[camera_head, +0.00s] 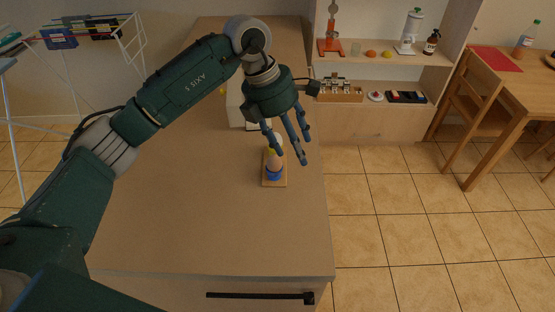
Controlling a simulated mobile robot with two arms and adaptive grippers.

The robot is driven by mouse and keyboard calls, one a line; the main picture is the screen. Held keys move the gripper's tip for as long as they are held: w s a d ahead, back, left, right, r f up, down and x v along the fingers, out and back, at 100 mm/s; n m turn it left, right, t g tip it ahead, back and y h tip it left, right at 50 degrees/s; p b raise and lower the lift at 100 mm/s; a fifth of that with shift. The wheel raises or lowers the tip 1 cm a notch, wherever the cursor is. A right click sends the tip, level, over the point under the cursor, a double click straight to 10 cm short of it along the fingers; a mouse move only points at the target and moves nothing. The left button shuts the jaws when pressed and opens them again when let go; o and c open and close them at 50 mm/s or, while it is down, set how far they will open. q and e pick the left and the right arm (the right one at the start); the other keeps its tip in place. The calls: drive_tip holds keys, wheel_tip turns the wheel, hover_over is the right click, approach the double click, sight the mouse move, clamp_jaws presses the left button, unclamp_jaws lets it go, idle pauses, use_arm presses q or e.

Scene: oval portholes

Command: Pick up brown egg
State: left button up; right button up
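A brown egg (273,161) appears upright in a small blue holder (274,174) on a wooden board (274,183), near the right edge of the counter. A bit of yellow shows at its top. My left gripper (291,157) points down just above and to the right of the egg. Its blue fingers are spread apart, with nothing seen between them. One fingertip overlaps the egg's upper right side in the picture; I cannot tell if it touches. My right gripper is not in view.
The long counter (190,220) is clear in front and to the left. A pale box-like object (237,105) stands behind my gripper, partly hidden. Shelves (370,118) with several items stand at the back right. A drying rack (90,45) is at the left, a wooden table (510,88) at the right.

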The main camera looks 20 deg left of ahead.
use_arm(q)
drive_tip(key=w+a+r+y, duration=0.1)
drive_tip(key=a+y, duration=0.2)
drive_tip(key=a, duration=0.4)
drive_tip(key=p, duration=0.1)
hover_over(273, 156)
drive_tip(key=s+a, duration=0.1)
drive_tip(key=shift+n, duration=0.4)
wheel_tip(273, 156, down, 4)
drive_tip(key=shift+s+f, duration=0.1)
drive_tip(key=shift+s, duration=0.05)
drive_tip(key=shift+f, duration=0.3)
drive_tip(key=f+p, duration=0.2)
drive_tip(key=f, duration=0.1)
drive_tip(key=w+d+f+p, duration=0.1)
drive_tip(key=shift+d+f, duration=0.1)
drive_tip(key=shift+f, duration=0.25)
drive_tip(key=shift+w+f, duration=0.1)
drive_tip(key=shift+f, duration=0.25)
drive_tip(key=c, duration=0.8)
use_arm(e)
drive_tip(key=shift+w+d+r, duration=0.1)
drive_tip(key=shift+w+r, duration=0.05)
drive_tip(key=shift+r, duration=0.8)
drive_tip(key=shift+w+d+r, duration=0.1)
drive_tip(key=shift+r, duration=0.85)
